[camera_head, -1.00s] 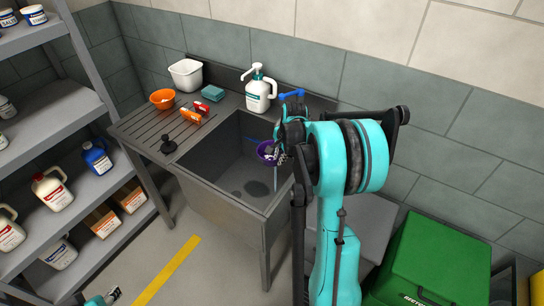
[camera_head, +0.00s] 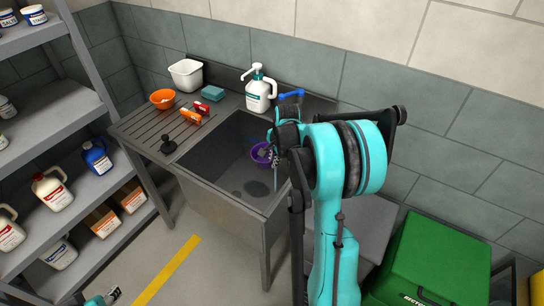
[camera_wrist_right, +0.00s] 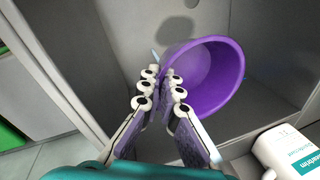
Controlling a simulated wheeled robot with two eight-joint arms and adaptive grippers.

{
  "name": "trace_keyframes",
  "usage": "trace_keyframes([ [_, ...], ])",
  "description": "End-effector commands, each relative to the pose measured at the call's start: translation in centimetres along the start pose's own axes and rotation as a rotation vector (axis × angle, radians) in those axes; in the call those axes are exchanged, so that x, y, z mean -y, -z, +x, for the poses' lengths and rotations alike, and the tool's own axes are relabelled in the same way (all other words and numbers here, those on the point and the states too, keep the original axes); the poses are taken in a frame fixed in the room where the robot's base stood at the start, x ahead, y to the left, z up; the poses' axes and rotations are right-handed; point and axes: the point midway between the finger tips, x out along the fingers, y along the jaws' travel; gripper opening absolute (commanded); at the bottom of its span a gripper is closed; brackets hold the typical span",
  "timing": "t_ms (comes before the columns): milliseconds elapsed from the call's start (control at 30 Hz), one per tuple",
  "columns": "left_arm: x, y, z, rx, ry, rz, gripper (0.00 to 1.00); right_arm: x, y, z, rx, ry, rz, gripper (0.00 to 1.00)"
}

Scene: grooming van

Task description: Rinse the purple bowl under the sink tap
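The purple bowl (camera_head: 261,153) is over the sink basin (camera_head: 228,172), below the rim level. In the right wrist view the bowl (camera_wrist_right: 218,82) is tilted, with its inside partly facing the camera. My right gripper (camera_wrist_right: 160,82) is shut on the bowl's near-left edge; in the head view the gripper (camera_head: 273,158) is partly hidden by my arm. The tap has a blue handle (camera_head: 291,94); its spout is mostly hidden behind my arm. A thin pale streak, seemingly water, shows just below the bowl. My left gripper (camera_head: 112,295) is at the bottom left edge, mostly cut off.
A white pump bottle (camera_head: 258,92) stands behind the basin. The drainboard holds an orange bowl (camera_head: 163,98), a blue sponge (camera_head: 213,93), a white tub (camera_head: 186,74), an orange-red item (camera_head: 190,116) and a black plunger-like item (camera_head: 168,146). A green bin (camera_head: 435,255) stands right.

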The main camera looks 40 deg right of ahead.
Motion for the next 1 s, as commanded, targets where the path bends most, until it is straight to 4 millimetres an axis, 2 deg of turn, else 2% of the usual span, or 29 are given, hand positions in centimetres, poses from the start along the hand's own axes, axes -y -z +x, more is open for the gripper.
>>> trace_keyframes([
  [1000, 0.0, 0.1, -0.2, 0.000, 0.000, 0.000, 0.40, -3.4, -7.8, -0.9, 0.000, 0.000, -0.001, 0.00],
])
